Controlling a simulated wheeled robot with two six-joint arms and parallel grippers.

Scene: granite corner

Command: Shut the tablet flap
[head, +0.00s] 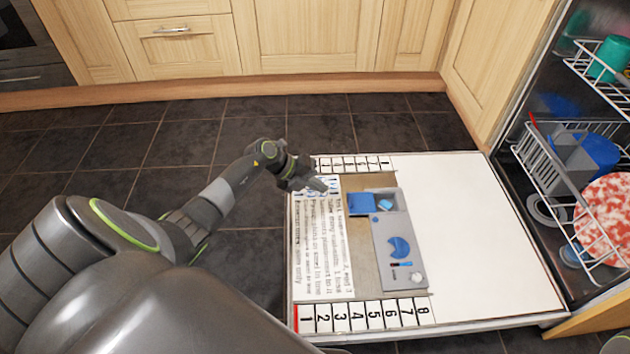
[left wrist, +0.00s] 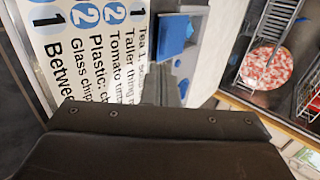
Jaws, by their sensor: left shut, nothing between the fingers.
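The tablet flap (head: 361,204) is a blue square plate standing open at the left of the grey dispenser (head: 392,228) on the lowered dishwasher door. Right of it, a small light-blue tablet (head: 386,203) shows in the dispenser's recess. My left gripper (head: 326,185) is shut and empty, a little left of and beyond the flap, above the door's printed label; its exact height is unclear. In the left wrist view the flap (left wrist: 170,38) shows past my dark gripper, which hides part of the dispenser. My right gripper is out of view.
The white inner door (head: 480,240) lies flat, with free room on its right side. Number strips run along two of its edges. At the right, the dishwasher holds white racks (head: 545,160) with a red-and-white plate (head: 605,215). Wooden cabinets (head: 310,35) stand behind the dark tiled floor.

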